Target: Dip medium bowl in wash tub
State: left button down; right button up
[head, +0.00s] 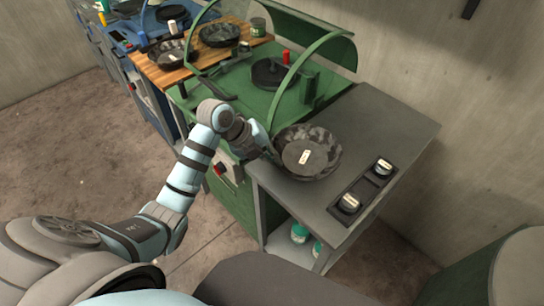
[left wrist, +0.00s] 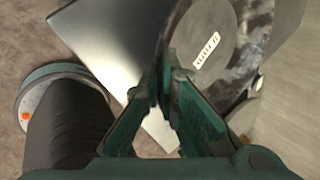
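A dark mottled bowl (head: 325,157) with a white label inside is at the left part of the grey bench top. It fills the upper right of the left wrist view (left wrist: 207,84). My left gripper (head: 268,152) is at the bowl's left rim. In the left wrist view its two teal fingers (left wrist: 164,78) close on the rim from both sides. I cannot tell whether the bowl touches the bench. A green rounded container (head: 515,275) is cut off at the lower right; I cannot tell whether it is the wash tub. My right gripper is not in view.
The grey bench (head: 400,122) carries a panel with two knobs (head: 362,188). Behind my gripper stands a green machine (head: 255,103) with a curved guard and a dark disc (head: 268,73). More dark bowls (head: 220,36) sit on a wooden top (head: 150,71). Bottles (head: 299,233) stand under the bench.

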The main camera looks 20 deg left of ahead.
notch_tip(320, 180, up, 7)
jog(key=p, duration=0.6)
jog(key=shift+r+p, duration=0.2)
jog(key=shift+p, duration=0.1)
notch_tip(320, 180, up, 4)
jog(key=p, duration=0.3)
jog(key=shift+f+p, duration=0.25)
jog(key=shift+p, duration=0.05)
